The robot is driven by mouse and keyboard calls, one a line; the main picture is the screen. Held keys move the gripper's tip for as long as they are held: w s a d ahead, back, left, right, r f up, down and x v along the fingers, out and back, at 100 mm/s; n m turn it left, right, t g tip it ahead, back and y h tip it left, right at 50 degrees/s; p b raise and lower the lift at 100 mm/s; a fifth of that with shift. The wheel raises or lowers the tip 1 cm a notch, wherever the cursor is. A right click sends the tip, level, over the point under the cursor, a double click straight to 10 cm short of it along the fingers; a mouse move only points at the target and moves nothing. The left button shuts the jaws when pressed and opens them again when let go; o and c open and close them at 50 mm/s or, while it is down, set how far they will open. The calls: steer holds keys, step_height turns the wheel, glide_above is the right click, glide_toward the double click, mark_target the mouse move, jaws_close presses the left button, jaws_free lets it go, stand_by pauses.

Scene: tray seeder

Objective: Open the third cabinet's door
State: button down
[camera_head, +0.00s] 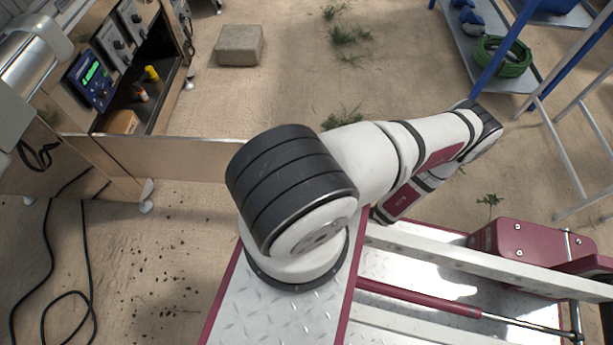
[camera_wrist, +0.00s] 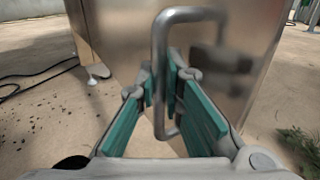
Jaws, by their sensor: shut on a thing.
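In the wrist view, a bent metal bar handle (camera_wrist: 158,60) stands out from a brushed steel door (camera_wrist: 120,40). My gripper (camera_wrist: 160,85), with teal pads, is shut on the handle's upright bar, one finger on each side. In the head view my arm hides the gripper and the handle. A steel cabinet shows at the left of the head view, with an open compartment (camera_head: 160,65) below a row of instruments. A flat steel panel (camera_head: 175,158) reaches from it towards my arm. I cannot tell which cabinet is the third.
A concrete block (camera_head: 240,45) lies on the sandy ground. Black cables (camera_head: 47,240) run at the lower left. At the upper right a blue-legged rack holds a green coiled hose (camera_head: 503,57). A pale metal frame (camera_head: 560,150) stands at the right. Sand between block and rack is open.

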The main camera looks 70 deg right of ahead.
steer(key=shift+a+f, duration=0.1)
steer(key=shift+a, duration=0.05)
steer(key=c, duration=1.7)
jaws_free()
steer(key=v, duration=1.2)
steer(key=shift+s, duration=0.1)
